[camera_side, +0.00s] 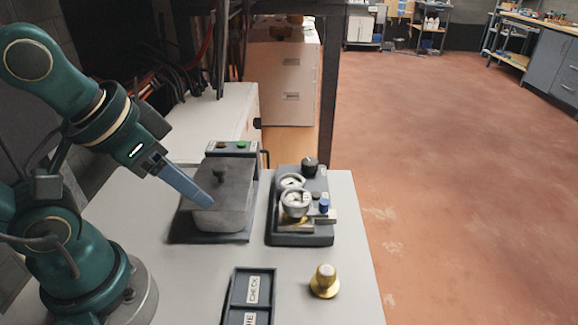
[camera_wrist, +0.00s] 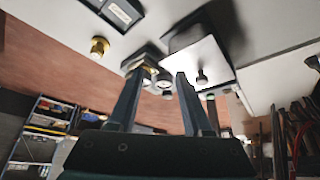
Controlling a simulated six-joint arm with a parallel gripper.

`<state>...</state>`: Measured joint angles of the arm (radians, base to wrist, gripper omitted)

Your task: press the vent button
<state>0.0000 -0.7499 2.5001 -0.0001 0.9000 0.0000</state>
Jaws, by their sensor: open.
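My gripper (camera_side: 207,202) is open and empty. In the side view it appears in front of the left part of a grey lidded pot (camera_side: 228,190); I cannot tell whether they touch. In the wrist view the two fingers of my gripper (camera_wrist: 159,78) are apart. A control box (camera_side: 231,148) behind the pot carries a green button (camera_side: 241,145) and a smaller orange-brown one. A gauge unit (camera_side: 302,235) right of the pot has round dials, a black knob (camera_side: 309,163) and a blue cap (camera_side: 324,205). No label readably names the vent button.
A brass knob (camera_side: 324,281) stands at the front right of the pale table (camera_side: 352,262). A dark tray (camera_side: 236,300) with label plates, one reading CHECK, lies at the front. A dark post (camera_side: 328,90) rises behind the table.

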